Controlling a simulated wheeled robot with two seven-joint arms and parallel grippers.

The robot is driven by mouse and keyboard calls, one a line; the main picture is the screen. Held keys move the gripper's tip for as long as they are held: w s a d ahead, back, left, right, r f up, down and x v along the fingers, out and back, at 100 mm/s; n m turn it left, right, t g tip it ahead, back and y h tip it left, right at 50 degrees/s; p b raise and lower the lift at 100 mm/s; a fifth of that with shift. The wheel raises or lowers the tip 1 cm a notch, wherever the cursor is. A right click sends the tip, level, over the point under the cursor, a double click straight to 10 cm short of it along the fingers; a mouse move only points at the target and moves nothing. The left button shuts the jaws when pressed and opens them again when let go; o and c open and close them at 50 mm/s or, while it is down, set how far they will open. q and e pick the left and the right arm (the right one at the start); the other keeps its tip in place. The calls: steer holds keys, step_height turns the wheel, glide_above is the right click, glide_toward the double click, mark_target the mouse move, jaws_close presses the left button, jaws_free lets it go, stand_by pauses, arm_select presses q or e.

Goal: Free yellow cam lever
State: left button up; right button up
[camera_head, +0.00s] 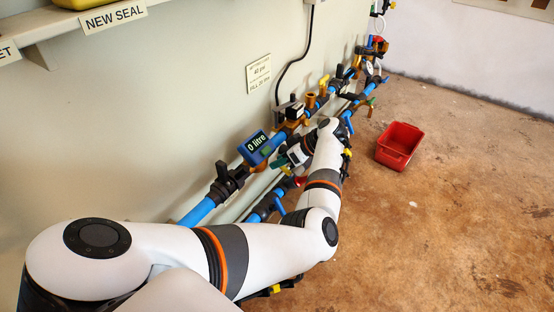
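My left arm reaches from the lower left to the pipework along the wall. Its wrist bends back at the pipes, and my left gripper (284,162) appears to be at the lower pipe, just below the blue "0 litre" meter (255,146). Its fingers are small and partly lost among the fittings, so I cannot tell whether they are open or hold anything. Small yellow parts show: one on the upper pipe (324,81) and one right of my wrist (347,152). I cannot tell which, if either, is the yellow cam lever. My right gripper is not in view.
Two blue pipe runs (200,211) with dark valves and brass fittings follow the wall. A red bin (399,145) stands on the brown floor to the right, with clear floor around it. A shelf labelled "NEW SEAL" (113,15) is at upper left.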

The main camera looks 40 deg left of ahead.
arm_select(q)
steer(key=shift+b+x, duration=0.4)
steer(key=shift+x, duration=0.5)
jaws_close()
